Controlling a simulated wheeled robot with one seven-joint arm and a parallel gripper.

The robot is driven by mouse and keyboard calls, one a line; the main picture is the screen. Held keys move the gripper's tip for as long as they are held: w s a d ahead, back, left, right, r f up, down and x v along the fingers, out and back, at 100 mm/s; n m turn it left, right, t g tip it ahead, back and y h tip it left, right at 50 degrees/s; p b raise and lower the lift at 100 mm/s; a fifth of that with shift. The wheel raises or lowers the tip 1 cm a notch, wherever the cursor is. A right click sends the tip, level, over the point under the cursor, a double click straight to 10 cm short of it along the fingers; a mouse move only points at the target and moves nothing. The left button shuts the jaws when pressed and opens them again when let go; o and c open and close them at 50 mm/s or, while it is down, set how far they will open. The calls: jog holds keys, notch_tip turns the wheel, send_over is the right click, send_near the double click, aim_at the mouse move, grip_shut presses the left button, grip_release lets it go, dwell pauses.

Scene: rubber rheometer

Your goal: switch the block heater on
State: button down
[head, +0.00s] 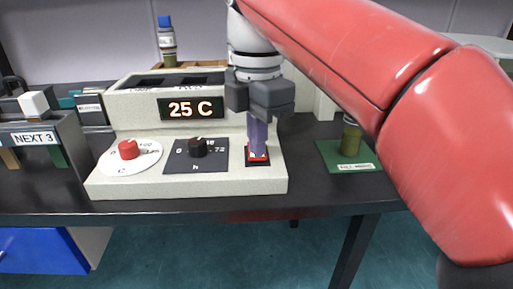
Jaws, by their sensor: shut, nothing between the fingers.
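The block heater (230,183) is a cream unit on the dark bench, with a lit display (191,109) reading 25 C. On its sloped front are a red knob (129,149) on a white dial, a black knob (197,146) on a dark dial, and a red switch (258,160) in a dark frame at the right. My gripper (258,152) points down with its fingers shut and empty. Its fingertips are at the switch and cover part of it. I cannot tell whether they touch it or which way the switch is tipped.
A green mat (329,154) with a labelled olive vial (351,138) is right of the heater. A blue-capped vial (167,42) stands behind it. A grey rack marked NEXT 3 (62,140) is at the left. The bench's front edge (330,208) is close below the heater.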

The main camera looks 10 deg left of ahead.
notch_tip(320, 180, up, 5)
jog(key=p, duration=0.4)
jog(key=shift+f+p, duration=0.2)
jog(key=shift+p, duration=0.15)
notch_tip(320, 180, up, 2)
jog(key=shift+r, duration=0.2)
